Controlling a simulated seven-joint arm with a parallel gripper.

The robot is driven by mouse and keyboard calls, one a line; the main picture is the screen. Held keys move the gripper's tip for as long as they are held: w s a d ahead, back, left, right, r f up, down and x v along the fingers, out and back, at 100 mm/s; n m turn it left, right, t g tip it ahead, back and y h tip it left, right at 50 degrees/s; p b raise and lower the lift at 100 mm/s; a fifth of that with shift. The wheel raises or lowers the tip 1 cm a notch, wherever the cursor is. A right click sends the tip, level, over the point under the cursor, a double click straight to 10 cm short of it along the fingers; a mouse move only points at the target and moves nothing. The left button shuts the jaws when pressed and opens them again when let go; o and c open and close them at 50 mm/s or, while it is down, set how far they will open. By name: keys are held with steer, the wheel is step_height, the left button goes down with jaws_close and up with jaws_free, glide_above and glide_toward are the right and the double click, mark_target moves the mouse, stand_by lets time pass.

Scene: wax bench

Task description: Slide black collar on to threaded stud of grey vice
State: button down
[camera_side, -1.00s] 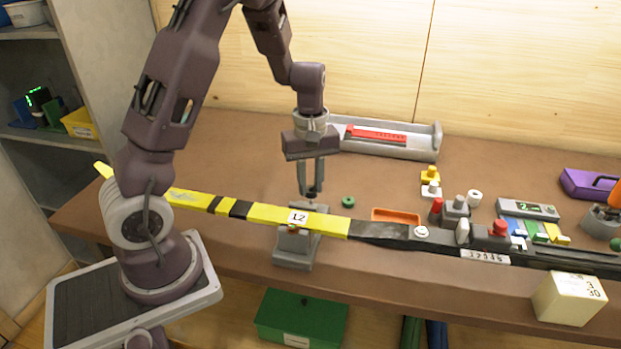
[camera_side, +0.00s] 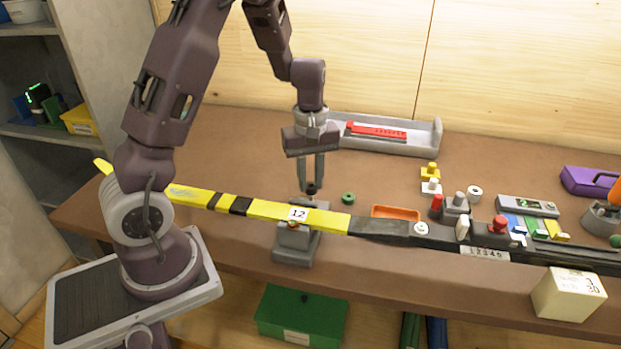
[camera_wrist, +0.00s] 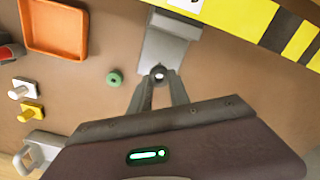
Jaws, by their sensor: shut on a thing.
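The black collar (camera_side: 311,190) is between the fingertips of my gripper (camera_side: 311,186), which is shut on it. In the wrist view the collar (camera_wrist: 159,69) is a dark ring with a bright centre, held at the tips of my gripper (camera_wrist: 159,77). In the wrist view the vice (camera_wrist: 165,48) lies just beyond the collar. I cannot make out the threaded stud, nor whether the collar touches it.
The yellow and black bar (camera_side: 270,210) crosses in front of my gripper. A green ring (camera_side: 348,198) and an orange tray (camera_side: 396,213) lie to the right. A grey tray with a red item (camera_side: 376,133) stands behind. Bench between them is clear.

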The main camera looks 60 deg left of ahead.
steer(key=shift+f, duration=2.4)
steer(key=c, duration=1.1)
jaws_free()
steer(key=shift+c, duration=0.2)
step_height(320, 180, up, 7)
steer(key=shift+r, duration=0.1)
